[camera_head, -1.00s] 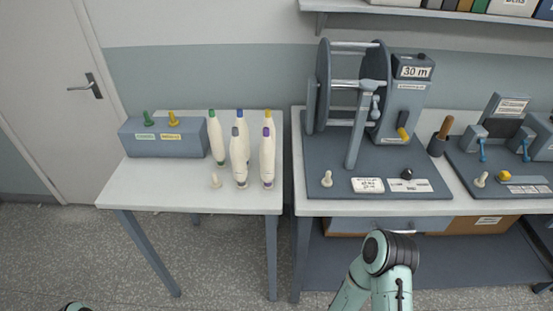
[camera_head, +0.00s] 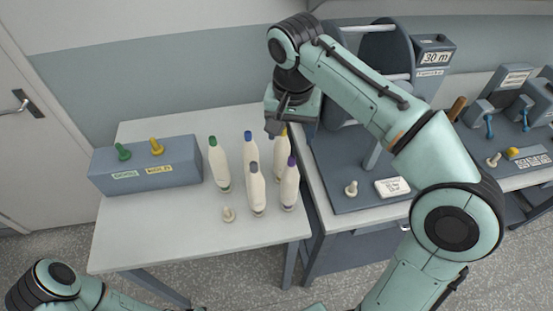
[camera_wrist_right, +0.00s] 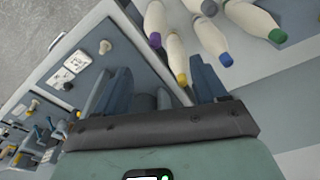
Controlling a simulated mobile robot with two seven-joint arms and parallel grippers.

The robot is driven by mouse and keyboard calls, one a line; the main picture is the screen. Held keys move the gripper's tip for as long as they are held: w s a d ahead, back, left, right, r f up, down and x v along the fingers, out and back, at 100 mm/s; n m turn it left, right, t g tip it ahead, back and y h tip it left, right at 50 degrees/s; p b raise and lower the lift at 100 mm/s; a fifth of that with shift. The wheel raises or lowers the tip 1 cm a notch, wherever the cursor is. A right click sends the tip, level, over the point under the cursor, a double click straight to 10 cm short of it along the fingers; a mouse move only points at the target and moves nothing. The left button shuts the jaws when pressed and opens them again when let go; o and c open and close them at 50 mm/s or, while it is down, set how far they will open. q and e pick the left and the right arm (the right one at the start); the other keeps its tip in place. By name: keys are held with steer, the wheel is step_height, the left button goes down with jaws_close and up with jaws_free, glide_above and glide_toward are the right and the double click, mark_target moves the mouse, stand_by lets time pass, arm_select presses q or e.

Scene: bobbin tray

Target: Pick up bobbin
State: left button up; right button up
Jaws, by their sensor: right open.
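Several white, bottle-shaped bobbins stand grouped on the white table (camera_head: 140,220). Their tips are green (camera_head: 219,168), blue (camera_head: 250,160), yellow (camera_head: 279,152), grey (camera_head: 256,192) and purple (camera_head: 289,188). My right gripper (camera_head: 278,128) is above the back right of the group, close to the yellow-tipped bobbin, which it partly hides. In the right wrist view the open fingers (camera_wrist_right: 156,85) have the yellow-tipped bobbin (camera_wrist_right: 176,60) near the space between them. The purple-tipped bobbin (camera_wrist_right: 155,22) and blue-tipped bobbin (camera_wrist_right: 212,40) are beside it. Nothing is held. My left gripper is out of view.
A grey-blue box (camera_head: 145,175) with green and yellow knobs stands at the table's left. The winding machine's base (camera_head: 350,165) is close on the right, partly hidden by my arm. The table's front left is clear.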

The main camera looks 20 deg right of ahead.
mark_target(292, 158)
steer(key=shift+s+d+r, duration=0.1)
steer(key=shift+s+r, duration=0.15)
steer(key=shift+s, duration=0.05)
steer(key=f, duration=0.2)
steer(key=f+b, duration=0.1)
steer(key=f, duration=0.3)
steer(key=shift+s+d+f+b, duration=0.25)
steer(key=shift+s+f+b, duration=0.05)
steer(key=shift+s+f, duration=0.1)
steer(key=shift+w+f, duration=0.25)
steer(key=shift+f, duration=0.7)
steer(key=shift+w+f, duration=0.2)
steer(key=shift+f, duration=0.8)
steer(key=shift+w+f, duration=0.25)
steer(key=shift+f, duration=0.7)
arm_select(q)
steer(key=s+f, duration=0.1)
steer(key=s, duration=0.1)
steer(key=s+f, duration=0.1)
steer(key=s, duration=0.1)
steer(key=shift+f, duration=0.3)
arm_select(e)
steer(key=shift+c, duration=0.3)
jaws_close()
steer(key=shift+r, duration=0.1)
